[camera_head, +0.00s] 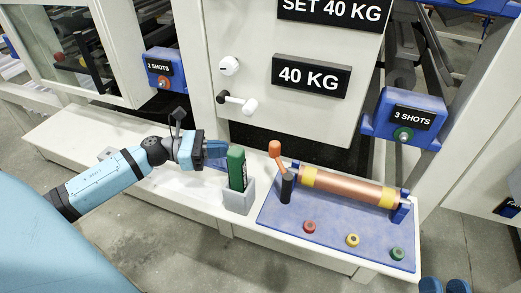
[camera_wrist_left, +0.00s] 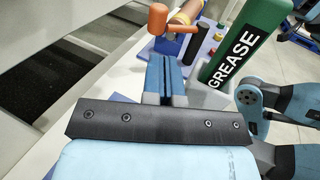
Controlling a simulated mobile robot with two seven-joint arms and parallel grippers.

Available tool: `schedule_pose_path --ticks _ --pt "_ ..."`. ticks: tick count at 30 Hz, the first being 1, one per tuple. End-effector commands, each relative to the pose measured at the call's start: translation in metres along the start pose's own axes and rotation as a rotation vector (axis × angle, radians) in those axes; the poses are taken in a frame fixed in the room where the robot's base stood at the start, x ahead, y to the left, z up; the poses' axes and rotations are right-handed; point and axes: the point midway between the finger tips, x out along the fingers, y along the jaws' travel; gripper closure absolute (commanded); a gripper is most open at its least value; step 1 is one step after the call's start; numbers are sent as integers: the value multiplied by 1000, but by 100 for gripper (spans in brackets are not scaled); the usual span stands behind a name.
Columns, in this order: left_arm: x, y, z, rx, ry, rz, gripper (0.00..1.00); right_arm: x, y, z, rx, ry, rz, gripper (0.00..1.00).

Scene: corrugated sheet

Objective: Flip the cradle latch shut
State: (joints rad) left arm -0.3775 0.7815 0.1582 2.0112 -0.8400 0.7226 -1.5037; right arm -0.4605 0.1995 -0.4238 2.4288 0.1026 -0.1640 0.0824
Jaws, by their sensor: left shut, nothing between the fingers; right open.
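The copper roller (camera_head: 345,187) with yellow end bands lies in a blue cradle (camera_head: 401,207) on a blue mat. An orange-handled latch (camera_head: 275,149) stands raised at the cradle's left end, beside a dark upright cylinder (camera_head: 287,188). The orange handle also shows at the top of the left wrist view (camera_wrist_left: 157,18). My left gripper (camera_head: 222,150) is shut and empty, left of the latch and apart from it; its blue fingers show in the left wrist view (camera_wrist_left: 165,75). My right gripper (camera_head: 445,286) is open at the bottom right edge, only its blue fingertips visible.
A green grease tube (camera_head: 236,167) stands in a grey holder (camera_head: 238,197) between my left gripper and the latch. Red (camera_head: 309,227), yellow (camera_head: 352,240) and green (camera_head: 397,254) buttons sit along the mat's front. A white machine panel (camera_head: 240,60) rises behind.

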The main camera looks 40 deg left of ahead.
Motion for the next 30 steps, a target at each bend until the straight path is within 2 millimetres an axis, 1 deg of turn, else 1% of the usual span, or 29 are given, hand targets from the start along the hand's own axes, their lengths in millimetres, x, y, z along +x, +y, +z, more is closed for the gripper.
schedule_pose_path --ticks 1,6,9,13,19,30 --pt "12 0 -1 4 -1 -4 100 0 1 5 0 -9 0 59" --pt "48 1 0 3 -2 -1 100 -1 2 12 2 -34 -1 59" --pt "65 1 0 3 -2 -1 100 -1 3 16 3 -46 -1 59" --pt "82 1 0 1 -2 0 100 -2 4 19 4 -61 -1 59" --pt "95 0 0 -2 -1 1 100 -2 4 21 6 -69 -1 59" --pt "96 0 0 -2 0 1 100 -2 4 21 5 -72 -2 59"
